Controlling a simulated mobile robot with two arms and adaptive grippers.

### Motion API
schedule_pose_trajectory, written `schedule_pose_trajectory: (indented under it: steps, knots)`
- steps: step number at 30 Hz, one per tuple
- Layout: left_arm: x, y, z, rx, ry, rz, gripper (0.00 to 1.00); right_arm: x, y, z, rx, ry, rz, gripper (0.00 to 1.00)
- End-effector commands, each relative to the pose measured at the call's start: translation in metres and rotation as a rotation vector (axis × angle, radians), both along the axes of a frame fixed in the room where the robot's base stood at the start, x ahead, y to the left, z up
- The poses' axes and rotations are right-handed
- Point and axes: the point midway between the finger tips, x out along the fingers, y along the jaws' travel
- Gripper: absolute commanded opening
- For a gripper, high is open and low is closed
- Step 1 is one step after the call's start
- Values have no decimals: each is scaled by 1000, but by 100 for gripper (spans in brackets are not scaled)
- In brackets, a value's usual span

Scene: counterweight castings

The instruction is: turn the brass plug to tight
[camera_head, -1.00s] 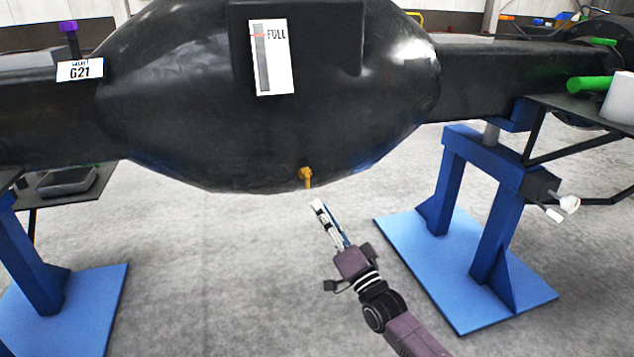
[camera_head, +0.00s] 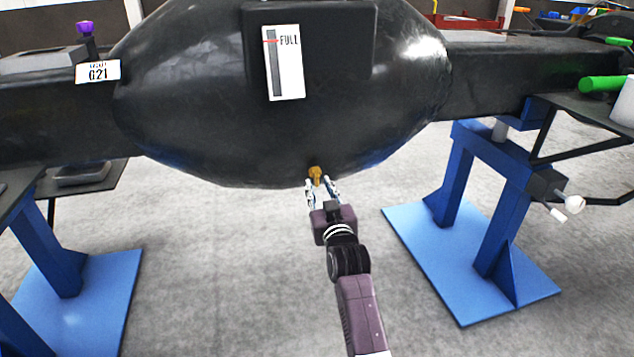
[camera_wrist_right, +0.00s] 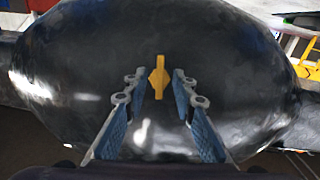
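The brass plug (camera_head: 316,174) sits low on the front of the black rounded casting (camera_head: 220,120). In the right wrist view the plug (camera_wrist_right: 158,78) shows as a yellow piece with a long upright bar and a wider middle. My right gripper (camera_head: 322,184) is just below and in front of the plug. In the right wrist view its two fingers (camera_wrist_right: 158,85) are apart, one on each side of the plug, with dark gaps visible between them and it. It holds nothing. My left gripper is not in view.
A gauge plate marked FULL (camera_head: 285,62) is on the casting above the plug. A blue stand (camera_head: 480,190) is at the right, another (camera_head: 50,240) at the left. A dark shelf with a green cylinder (camera_head: 603,84) juts in at right. The floor between the stands is clear.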

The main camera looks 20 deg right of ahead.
Motion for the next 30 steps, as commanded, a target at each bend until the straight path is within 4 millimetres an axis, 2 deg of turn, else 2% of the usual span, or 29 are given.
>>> schedule_pose_trajectory:
  steps: [6, 17, 20, 24, 30]
  knots:
    - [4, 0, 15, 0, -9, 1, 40, 25, -5, 0, -1, -3, -1, 25]
    - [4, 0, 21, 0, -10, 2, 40, 31, -7, 1, 1, -2, 0, 25]
    - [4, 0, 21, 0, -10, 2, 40, 31, -6, 1, 1, -2, 0, 17]
    - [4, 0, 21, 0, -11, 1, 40, 31, -6, 0, 1, -2, 0, 2]
    - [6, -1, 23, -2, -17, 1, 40, 31, -7, 1, 10, -3, 6, 0]
